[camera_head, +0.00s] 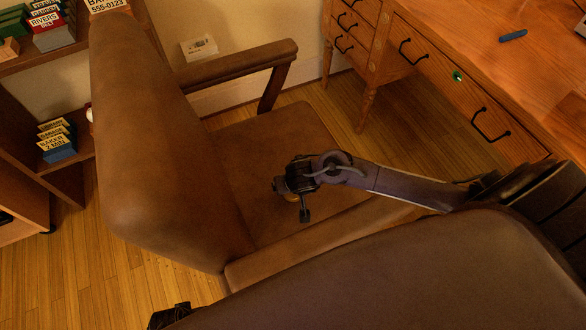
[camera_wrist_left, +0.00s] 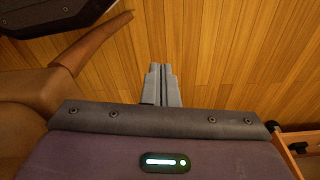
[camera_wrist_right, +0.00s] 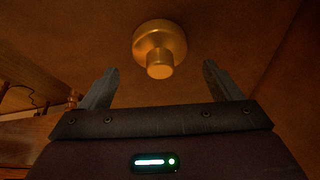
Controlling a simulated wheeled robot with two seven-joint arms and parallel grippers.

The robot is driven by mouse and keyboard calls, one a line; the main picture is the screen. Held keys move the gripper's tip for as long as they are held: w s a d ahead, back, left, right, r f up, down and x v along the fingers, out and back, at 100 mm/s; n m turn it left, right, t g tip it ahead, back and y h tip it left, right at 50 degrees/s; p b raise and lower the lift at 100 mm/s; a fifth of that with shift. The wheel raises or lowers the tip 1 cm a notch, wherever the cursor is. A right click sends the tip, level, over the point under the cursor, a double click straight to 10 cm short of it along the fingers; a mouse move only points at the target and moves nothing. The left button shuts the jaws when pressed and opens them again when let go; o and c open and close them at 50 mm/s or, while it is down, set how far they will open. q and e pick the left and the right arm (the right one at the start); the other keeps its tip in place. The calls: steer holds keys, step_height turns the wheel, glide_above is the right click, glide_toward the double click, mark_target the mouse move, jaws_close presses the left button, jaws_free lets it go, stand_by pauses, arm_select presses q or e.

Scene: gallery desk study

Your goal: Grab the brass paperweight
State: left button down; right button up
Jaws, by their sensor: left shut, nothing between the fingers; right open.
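The brass paperweight (camera_wrist_right: 160,42) shows in the right wrist view as a round gold base with a narrower knob. It rests on the brown leather seat of the chair (camera_head: 270,135). My right gripper (camera_wrist_right: 160,68) is open, with one finger to each side of the knob in that view; no contact shows. In the head view my right gripper (camera_head: 290,200) is over the seat and hides most of the paperweight. My left gripper (camera_wrist_left: 162,68) is shut and empty, with wooden floor beyond it in the left wrist view.
The chair's tall backrest (camera_head: 150,140) and its armrest (camera_head: 240,63) border the seat. A wooden desk (camera_head: 470,60) with drawers stands at the upper right, with a small blue object (camera_head: 513,35) on top. Shelves (camera_head: 40,100) with stacked boxes stand at the left.

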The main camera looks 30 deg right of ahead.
steer(key=shift+b+x, duration=0.3)
steer(key=shift+x, duration=0.75)
steer(key=shift+w+f, duration=0.1)
steer(key=shift+f, duration=0.15)
arm_select(q)
steer(key=r, duration=0.3)
steer(key=shift+w+d+r, duration=0.15)
steer(key=shift+w+d, duration=0.25)
arm_select(e)
steer(key=shift+c, duration=0.5)
steer(key=shift+w+r, duration=0.1)
steer(key=c, duration=1.4)
